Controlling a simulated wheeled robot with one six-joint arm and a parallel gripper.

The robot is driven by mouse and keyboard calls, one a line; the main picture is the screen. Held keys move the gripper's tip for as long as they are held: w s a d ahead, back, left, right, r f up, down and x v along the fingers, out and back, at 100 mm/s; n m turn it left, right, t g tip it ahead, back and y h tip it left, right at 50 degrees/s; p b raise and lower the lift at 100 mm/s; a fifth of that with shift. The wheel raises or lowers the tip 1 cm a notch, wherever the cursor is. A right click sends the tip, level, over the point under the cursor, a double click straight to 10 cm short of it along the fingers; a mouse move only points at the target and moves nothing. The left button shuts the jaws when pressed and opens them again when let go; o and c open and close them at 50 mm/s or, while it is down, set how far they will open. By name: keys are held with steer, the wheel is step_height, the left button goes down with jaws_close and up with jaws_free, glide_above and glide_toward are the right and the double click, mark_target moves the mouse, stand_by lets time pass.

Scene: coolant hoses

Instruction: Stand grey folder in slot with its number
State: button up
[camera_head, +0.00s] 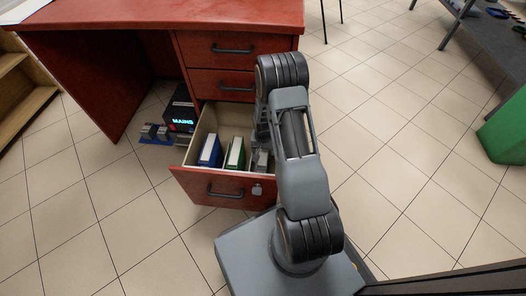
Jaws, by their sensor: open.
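The open lower drawer (203,180) of the red desk holds a blue folder (209,151) and a green folder (235,154), standing upright side by side. A grey folder (262,161) shows in part at the drawer's right side, next to my arm. My gripper (261,141) is over the right part of the drawer, close to the grey folder, and is mostly hidden by my arm. It is open. I cannot tell whether it touches the folder. No slot numbers can be read.
The red desk (150,18) has two shut drawers above the open one. A black box with a lit "MAINS" display (182,115) and a blue item with grey parts (154,134) are left of the drawer. A green bin (506,132) stands far right. Tiled floor is clear around.

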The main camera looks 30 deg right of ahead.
steer(key=s+a+r+n+p, duration=0.1)
steer(key=a+r+n+p, duration=0.2)
steer(key=r, duration=1.6)
steer(key=s+a+r+n+t, duration=0.1)
steer(key=s+a+r+n, duration=0.1)
steer(key=s+a+r, duration=0.2)
steer(key=s+a+r+n+t, duration=0.1)
steer(key=s+a+r, duration=0.3)
steer(key=s+r, duration=0.6)
step_height(320, 180, up, 3)
steer(key=shift+s+f+n+t+p, duration=0.2)
steer(key=shift+s+n+t+p, duration=0.15)
steer(key=shift+n+t, duration=0.05)
